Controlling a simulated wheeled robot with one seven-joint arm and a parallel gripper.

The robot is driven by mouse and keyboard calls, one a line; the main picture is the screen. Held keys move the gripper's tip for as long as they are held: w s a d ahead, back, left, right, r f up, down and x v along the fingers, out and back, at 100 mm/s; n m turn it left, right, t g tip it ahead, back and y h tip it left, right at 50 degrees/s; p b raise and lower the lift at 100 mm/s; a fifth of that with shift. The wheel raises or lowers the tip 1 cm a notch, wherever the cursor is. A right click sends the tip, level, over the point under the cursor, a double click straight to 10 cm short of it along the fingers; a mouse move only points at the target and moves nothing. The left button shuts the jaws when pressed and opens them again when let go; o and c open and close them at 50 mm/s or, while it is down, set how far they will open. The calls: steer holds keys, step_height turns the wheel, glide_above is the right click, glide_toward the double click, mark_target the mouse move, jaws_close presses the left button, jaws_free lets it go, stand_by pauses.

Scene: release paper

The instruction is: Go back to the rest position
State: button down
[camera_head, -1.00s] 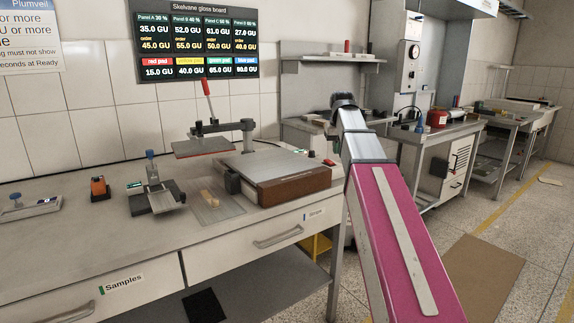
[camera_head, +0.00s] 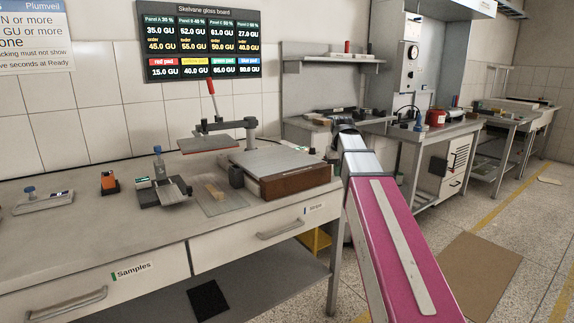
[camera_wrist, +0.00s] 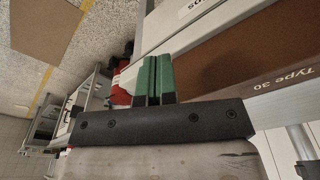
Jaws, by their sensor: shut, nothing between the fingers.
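My pink arm rises from the bottom right in the head view, and its far end (camera_head: 343,124) stands just right of the bench. The fingers themselves are not clear in that view. In the wrist view my gripper (camera_wrist: 154,78) shows its two green fingers side by side, closed together with nothing between them. A brown block face marked "Type 30" (camera_wrist: 240,68) lies to the right of the fingers, apart from them as far as I can tell.
The bench (camera_head: 90,230) on the left carries a press with a raised plate (camera_head: 208,143), a brown-fronted slab unit (camera_head: 293,181), a small clamp stand (camera_head: 172,192) and an orange device (camera_head: 108,181). The floor (camera_head: 535,235) at the right is open, with a brown mat (camera_head: 475,275).

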steer(key=s+f, duration=0.6)
steer(key=f, duration=0.5)
steer(key=s+f+g, duration=0.1)
steer(key=s+f, duration=0.6)
steer(key=f, duration=0.5)
steer(key=s+f, duration=0.7)
steer(key=f, duration=0.5)
steer(key=shift+m, duration=0.3)
